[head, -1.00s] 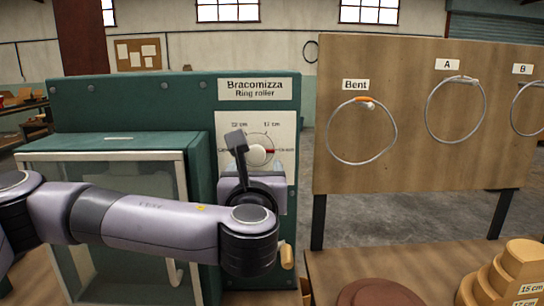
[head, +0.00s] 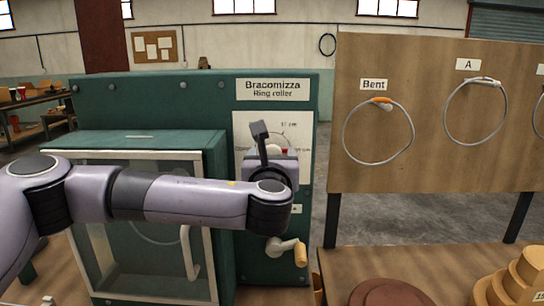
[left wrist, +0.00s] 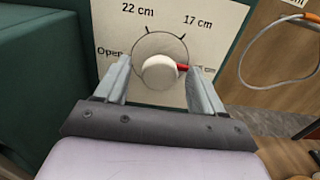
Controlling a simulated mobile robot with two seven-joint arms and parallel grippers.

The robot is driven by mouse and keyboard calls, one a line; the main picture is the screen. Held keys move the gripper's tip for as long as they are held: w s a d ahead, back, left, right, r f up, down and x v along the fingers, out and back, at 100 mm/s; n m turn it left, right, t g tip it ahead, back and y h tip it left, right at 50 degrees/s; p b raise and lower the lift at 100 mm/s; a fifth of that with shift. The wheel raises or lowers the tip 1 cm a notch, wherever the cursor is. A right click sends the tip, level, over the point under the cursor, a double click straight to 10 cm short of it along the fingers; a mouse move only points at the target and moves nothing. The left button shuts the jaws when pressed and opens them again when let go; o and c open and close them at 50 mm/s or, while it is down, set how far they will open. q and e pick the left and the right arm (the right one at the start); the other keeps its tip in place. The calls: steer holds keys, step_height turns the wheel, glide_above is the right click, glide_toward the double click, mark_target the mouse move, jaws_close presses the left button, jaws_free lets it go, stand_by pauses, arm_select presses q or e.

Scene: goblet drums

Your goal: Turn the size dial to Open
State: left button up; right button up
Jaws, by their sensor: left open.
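The size dial (left wrist: 160,72) is a round white knob on a cream plate (left wrist: 110,25) of the ring roller. Its red pointer (left wrist: 183,67) points right, towards a label partly covered by a finger. The plate also reads 22 cm, 17 cm and, at the left, Open. My left gripper (left wrist: 158,68) is open, its two fingers to either side of the knob, with gaps visible. In the head view my left gripper (head: 266,145) is in front of the plate and hides most of the dial. My right gripper is not in view.
The green ring roller (head: 180,98) has a glass-fronted box (head: 150,155) and a crank handle (head: 300,253) below my left wrist. A wooden board (head: 430,140) with hung rings stands at the right. Round brown discs (head: 390,293) and stepped blocks (head: 510,285) are on the table.

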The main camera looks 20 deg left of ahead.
arm_select(q)
steer(key=c, duration=1)
steer(key=shift+c, duration=0.2)
steer(key=shift+f, duration=0.1)
steer(key=shift+f+n+b, duration=0.2)
steer(key=shift+n+b, duration=2.15)
steer(key=shift+n, duration=6.2)
steer(key=shift+f+n+b, duration=0.2)
steer(key=shift+n+b, duration=2.1)
steer(key=shift+n, duration=6.25)
